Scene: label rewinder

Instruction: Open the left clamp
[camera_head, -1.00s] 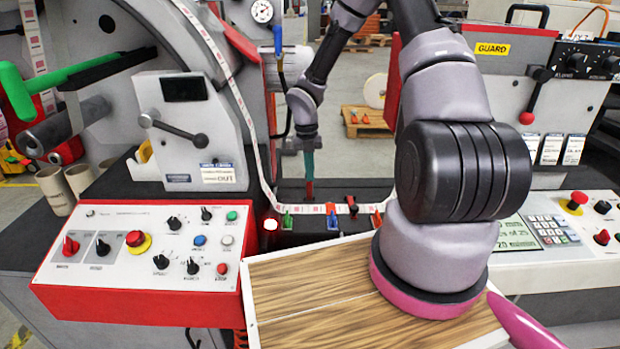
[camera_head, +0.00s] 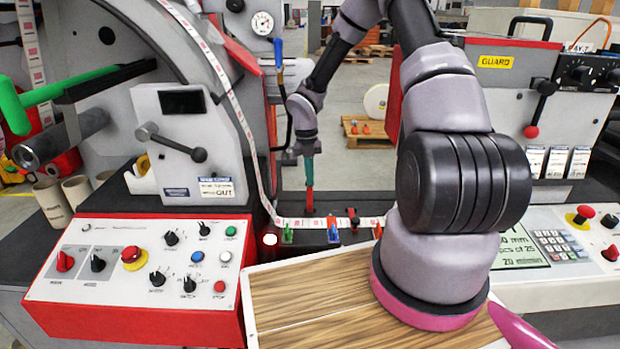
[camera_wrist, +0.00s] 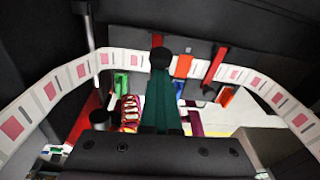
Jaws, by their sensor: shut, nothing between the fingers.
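The left clamp (camera_head: 309,203) shows as a red lever standing up from the label strip, between the green and blue tabs. Its black knob (camera_wrist: 161,57) shows in the wrist view at the end of my fingers. My gripper (camera_head: 309,182) has teal fingers pointing down, shut and empty, right above or against the lever. Whether they touch it I cannot tell. The fingers also show in the wrist view (camera_wrist: 161,100) and hide most of this clamp. The right clamp (camera_head: 352,217), red with a black knob, lies low across the strip and shows in the wrist view (camera_wrist: 215,66).
The label strip (camera_head: 265,185) curves down and runs across the dark table. A control panel (camera_head: 140,270) is front left, a wooden board (camera_head: 310,300) front centre.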

